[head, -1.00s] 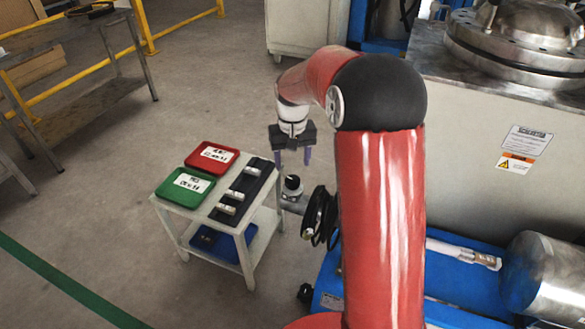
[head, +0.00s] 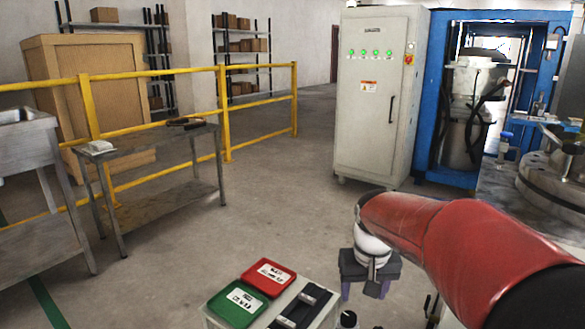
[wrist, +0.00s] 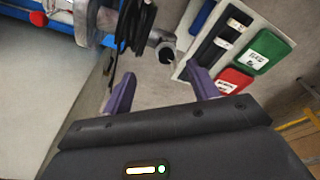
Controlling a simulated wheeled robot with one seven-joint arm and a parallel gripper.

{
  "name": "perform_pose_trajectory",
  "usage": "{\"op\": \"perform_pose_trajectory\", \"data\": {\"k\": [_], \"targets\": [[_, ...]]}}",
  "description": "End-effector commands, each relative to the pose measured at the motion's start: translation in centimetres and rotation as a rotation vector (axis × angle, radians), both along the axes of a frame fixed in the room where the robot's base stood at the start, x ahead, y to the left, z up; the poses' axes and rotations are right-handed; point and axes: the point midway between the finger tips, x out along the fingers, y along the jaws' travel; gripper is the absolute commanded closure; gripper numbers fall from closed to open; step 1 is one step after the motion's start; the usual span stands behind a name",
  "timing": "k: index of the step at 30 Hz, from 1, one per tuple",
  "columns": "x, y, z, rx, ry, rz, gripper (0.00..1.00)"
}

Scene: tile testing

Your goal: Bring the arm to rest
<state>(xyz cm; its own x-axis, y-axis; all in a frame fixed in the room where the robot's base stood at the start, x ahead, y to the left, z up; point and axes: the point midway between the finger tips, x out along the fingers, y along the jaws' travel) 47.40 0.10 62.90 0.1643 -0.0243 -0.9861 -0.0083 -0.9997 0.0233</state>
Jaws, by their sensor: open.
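My gripper (head: 363,291) hangs at the end of my red arm in the head view, just right of a small light table (head: 312,318). In the wrist view my gripper (wrist: 161,92) shows two purple fingers spread apart with nothing between them. The floor shows between the fingers. The small table carries a red tray (head: 268,277), a green tray (head: 236,304) and a black strip (head: 300,306) with small pale pieces. In the wrist view the green tray (wrist: 268,52) and red tray (wrist: 234,81) lie beyond the right finger.
Machinery with black cables (wrist: 135,27) stands near the left finger in the wrist view. A grey cabinet (head: 378,100) and a blue-framed machine (head: 440,120) stand at the back. A metal bench (head: 160,172) and yellow railing (head: 225,115) are at left. The middle floor is clear.

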Motion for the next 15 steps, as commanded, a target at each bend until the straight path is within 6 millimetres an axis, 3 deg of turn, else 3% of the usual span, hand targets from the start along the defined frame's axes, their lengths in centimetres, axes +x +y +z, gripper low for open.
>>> {"op": "perform_pose_trajectory", "data": {"k": [1,6,12,15], "targets": [[-2.1,0.0,1.7,-0.002,-0.036,0.001,0.41],[-8.8,0.0,4.6,-0.002,-0.139,0.004,0.41],[-15.6,-0.1,5.4,0.009,-0.25,0.008,0.41],[-17.8,-0.1,5.2,0.014,-0.291,0.01,0.41]]}}
